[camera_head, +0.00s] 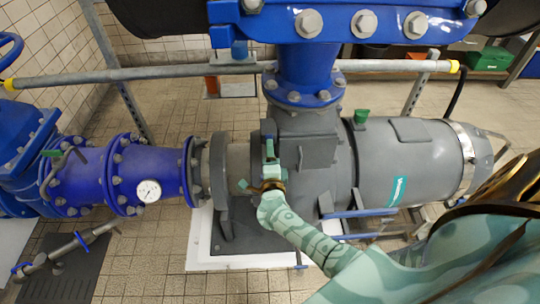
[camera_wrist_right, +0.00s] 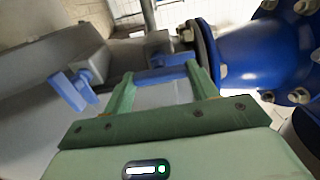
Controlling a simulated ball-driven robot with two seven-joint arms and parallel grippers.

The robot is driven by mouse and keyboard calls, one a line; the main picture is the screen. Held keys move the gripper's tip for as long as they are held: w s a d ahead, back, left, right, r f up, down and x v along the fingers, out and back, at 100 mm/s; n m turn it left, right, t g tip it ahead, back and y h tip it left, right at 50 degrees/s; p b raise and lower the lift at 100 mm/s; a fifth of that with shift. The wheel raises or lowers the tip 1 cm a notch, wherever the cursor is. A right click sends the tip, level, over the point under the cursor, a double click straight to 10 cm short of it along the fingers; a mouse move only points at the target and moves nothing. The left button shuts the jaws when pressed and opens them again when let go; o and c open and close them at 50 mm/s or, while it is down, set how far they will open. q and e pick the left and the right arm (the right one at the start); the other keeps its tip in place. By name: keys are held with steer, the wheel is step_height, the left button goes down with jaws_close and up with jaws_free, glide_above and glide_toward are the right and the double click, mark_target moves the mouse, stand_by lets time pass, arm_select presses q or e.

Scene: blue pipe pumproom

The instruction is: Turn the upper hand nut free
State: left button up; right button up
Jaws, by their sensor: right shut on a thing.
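My right gripper (camera_head: 270,160) reaches in from the lower right to the front of the grey pump (camera_head: 305,150). In the right wrist view the two green fingers of this gripper (camera_wrist_right: 163,84) stand on either side of a blue hand nut, the upper hand nut (camera_wrist_right: 160,74), and are shut on it. Behind it is a grey block on the casing. A second blue hand nut (camera_wrist_right: 74,90) sits apart to the left, outside the fingers. My left gripper is not in view.
A blue flanged pipe (camera_head: 150,172) with a gauge (camera_head: 149,191) joins the pump from the left. A large blue pipe flange (camera_head: 345,20) hangs above. A grey rail (camera_head: 160,74) runs behind.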

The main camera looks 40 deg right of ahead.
steer(key=o, duration=1)
steer(key=p+v, duration=0.2)
steer(key=v, duration=1.4)
steer(key=shift+s+p, duration=0.2)
steer(key=shift+p, duration=0.15)
